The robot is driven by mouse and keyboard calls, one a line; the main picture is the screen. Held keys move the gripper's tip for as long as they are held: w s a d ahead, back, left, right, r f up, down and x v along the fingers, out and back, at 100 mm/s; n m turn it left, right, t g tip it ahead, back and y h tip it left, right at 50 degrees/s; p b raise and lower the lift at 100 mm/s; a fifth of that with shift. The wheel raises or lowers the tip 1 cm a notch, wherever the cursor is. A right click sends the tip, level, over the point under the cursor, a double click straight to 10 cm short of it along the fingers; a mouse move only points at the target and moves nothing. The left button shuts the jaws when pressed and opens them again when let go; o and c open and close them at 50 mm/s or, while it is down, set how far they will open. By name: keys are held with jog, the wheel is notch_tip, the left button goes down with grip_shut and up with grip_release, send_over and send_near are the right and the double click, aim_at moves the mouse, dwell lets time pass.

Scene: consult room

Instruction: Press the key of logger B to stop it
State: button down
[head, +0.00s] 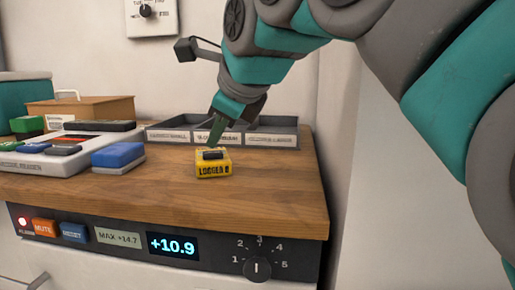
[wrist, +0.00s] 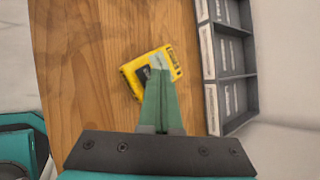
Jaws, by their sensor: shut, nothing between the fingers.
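Logger B (head: 213,170) is a small yellow box with a dark key (head: 213,154) on top, sitting on the wooden top near its right part. Its front label reads LOGGER B. In the wrist view, logger B (wrist: 131,80) lies just beyond my fingertips, with part of its top hidden by them. My gripper (head: 217,138) is shut and empty, pointing down just above the key in the head view. It also shows in the wrist view (wrist: 159,68), its fingers together over the logger. I cannot tell whether the tips touch the key.
A grey labelled tray (head: 180,136) stands behind the logger. Below is a panel with a display (head: 173,246), buttons and a dial (head: 257,267). Front right of the wooden top is clear.

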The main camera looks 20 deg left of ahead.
aim_at(218, 154)
jog(key=shift+r, duration=0.3)
jog(key=shift+r+p, duration=1.75)
jog(key=shift+r, duration=0.75)
